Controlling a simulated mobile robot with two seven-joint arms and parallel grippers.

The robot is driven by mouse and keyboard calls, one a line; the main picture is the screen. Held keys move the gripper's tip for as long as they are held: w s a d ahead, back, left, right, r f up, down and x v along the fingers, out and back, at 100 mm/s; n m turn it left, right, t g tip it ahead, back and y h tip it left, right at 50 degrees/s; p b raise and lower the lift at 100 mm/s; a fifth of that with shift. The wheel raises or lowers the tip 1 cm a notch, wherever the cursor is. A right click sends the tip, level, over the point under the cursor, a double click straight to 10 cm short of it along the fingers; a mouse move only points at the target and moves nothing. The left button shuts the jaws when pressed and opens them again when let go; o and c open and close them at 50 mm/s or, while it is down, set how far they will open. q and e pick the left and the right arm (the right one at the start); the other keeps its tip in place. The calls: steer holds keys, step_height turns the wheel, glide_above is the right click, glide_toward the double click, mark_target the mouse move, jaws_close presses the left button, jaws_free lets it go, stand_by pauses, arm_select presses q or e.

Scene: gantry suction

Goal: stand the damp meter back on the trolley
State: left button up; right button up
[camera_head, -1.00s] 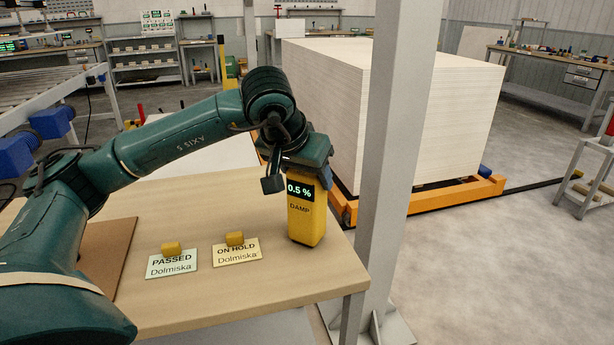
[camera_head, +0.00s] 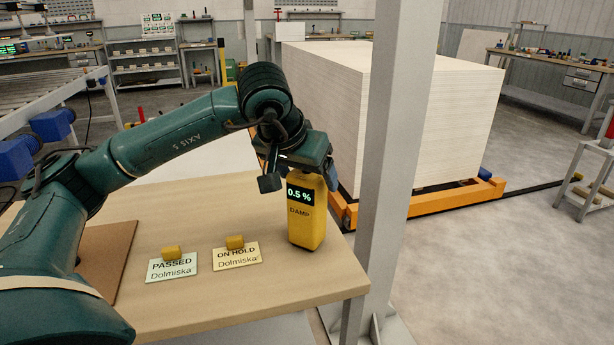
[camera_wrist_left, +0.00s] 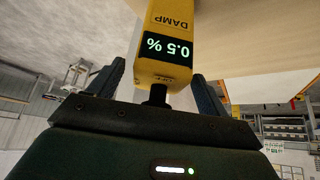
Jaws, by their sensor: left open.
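The damp meter (camera_head: 307,228) is yellow with a black display reading 0.5 %. It stands upright near the right end of the wooden top (camera_head: 225,292), close to the edge. My left gripper (camera_head: 311,170) is just above and around its top. In the left wrist view the meter (camera_wrist_left: 178,20) lies between the two fingers (camera_wrist_left: 160,85), with a visible gap on each side, so the gripper is open. In the head view the fingertips are mostly hidden. My right gripper is not in view.
Passed (camera_head: 172,268) and On Hold (camera_head: 237,257) cards, each with a yellow block, lie left of the meter. A grey post (camera_head: 396,150) rises close to the right of the top. A stack of white boards (camera_head: 330,110) on an orange pallet truck (camera_head: 440,203) stands behind.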

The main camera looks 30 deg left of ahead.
arm_select(q)
steer(key=p+v, duration=0.1)
steer(key=v, duration=0.9)
steer(key=shift+s+r, duration=0.25)
steer(key=shift+r, duration=0.05)
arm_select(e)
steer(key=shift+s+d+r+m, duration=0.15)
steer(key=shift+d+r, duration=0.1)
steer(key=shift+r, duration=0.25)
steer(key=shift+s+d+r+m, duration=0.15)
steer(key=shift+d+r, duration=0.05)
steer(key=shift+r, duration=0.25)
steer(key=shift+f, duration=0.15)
